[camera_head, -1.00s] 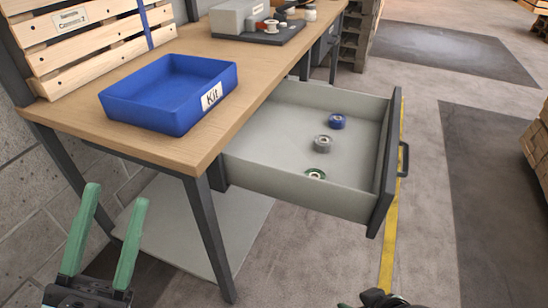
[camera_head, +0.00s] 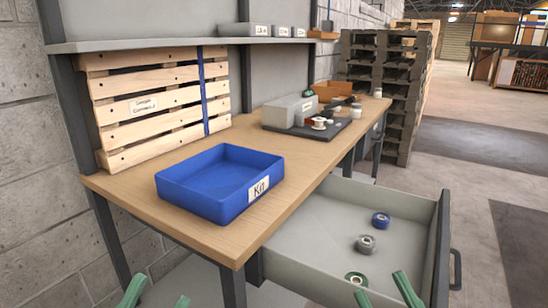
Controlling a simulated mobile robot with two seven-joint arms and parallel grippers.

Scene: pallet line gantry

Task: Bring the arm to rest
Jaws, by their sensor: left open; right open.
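My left gripper (camera_head: 157,296) shows at the bottom left with only its two green fingertips in view. They are apart, with nothing between them. My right gripper (camera_head: 385,293) shows at the bottom right, its two green fingers apart and empty. It appears in front of the open drawer (camera_head: 310,255); I cannot tell the gap between them. The rest of both arms is out of view.
The workbench (camera_head: 150,190) carries a blue Kit tray (camera_head: 200,207), empty where visible. The drawer holds a blue roll (camera_head: 380,219), a grey roll (camera_head: 365,244) and a green-and-white roll (camera_head: 356,279). A wooden slatted panel (camera_head: 150,107) stands behind the tray.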

